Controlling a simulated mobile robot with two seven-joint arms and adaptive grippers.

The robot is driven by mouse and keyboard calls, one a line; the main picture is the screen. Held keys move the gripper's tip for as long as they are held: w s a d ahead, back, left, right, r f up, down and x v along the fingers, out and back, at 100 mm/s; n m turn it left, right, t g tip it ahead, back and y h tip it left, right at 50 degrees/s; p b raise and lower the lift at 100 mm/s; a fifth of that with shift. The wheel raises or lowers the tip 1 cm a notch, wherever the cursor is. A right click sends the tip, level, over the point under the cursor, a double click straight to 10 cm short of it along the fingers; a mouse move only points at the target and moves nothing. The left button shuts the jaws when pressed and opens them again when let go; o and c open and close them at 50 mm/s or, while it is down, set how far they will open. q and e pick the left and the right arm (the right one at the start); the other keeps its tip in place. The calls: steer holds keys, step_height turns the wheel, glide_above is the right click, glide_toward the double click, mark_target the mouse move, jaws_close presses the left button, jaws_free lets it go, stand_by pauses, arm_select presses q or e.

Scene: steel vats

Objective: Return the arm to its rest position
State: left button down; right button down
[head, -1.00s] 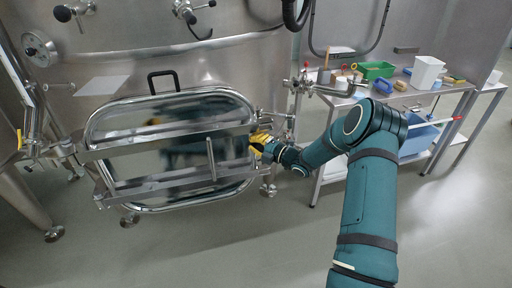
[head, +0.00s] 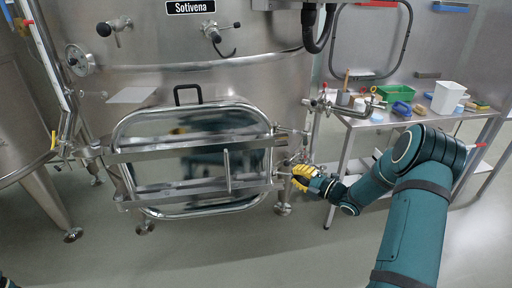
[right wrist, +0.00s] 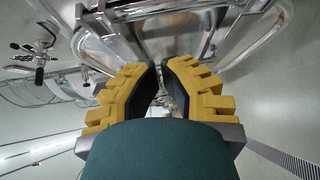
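My right gripper (head: 297,178), with yellow blocky fingers and dark pads, is beside the lower right edge of the steel vat's rectangular hatch (head: 190,204). In the right wrist view the same fingers (right wrist: 160,65) lean toward each other, with a narrow gap between the pads and nothing held. I cannot tell whether the gripper touches the hatch frame. My teal right arm (head: 412,225) comes in from the lower right, bent at the elbow. My left gripper is not in view.
The hatch lies closed against the vat (head: 270,85), with a vertical bar handle (head: 227,172). Pipe valves (head: 325,104) stick out near the steel table (head: 372,122). The table bears a green bin (head: 396,92) and a white container (head: 448,97). The floor (head: 230,252) in front is open.

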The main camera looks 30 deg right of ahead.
steer(key=shift+a, duration=0.1)
steer(key=s+a+f+m+g+h, duration=0.1)
steer(key=a+f+m+g, duration=0.2)
steer(key=a+f+m, duration=0.65)
steer(key=s+a+f+m+g+h, duration=0.15)
steer(key=a+f+m+g, duration=0.35)
steer(key=a, duration=0.7)
steer(key=s+a+f+m+g, duration=0.2)
steer(key=s+a, duration=0.4)
steer(key=s, duration=0.3)
steer(key=s+a+f+m+g, duration=0.3)
steer(key=s+a+m, duration=0.4)
steer(key=s, duration=0.3)
steer(key=shift+f+g, duration=0.15)
steer(key=shift+g, duration=0.75)
steer(key=shift+m+h, duration=0.25)
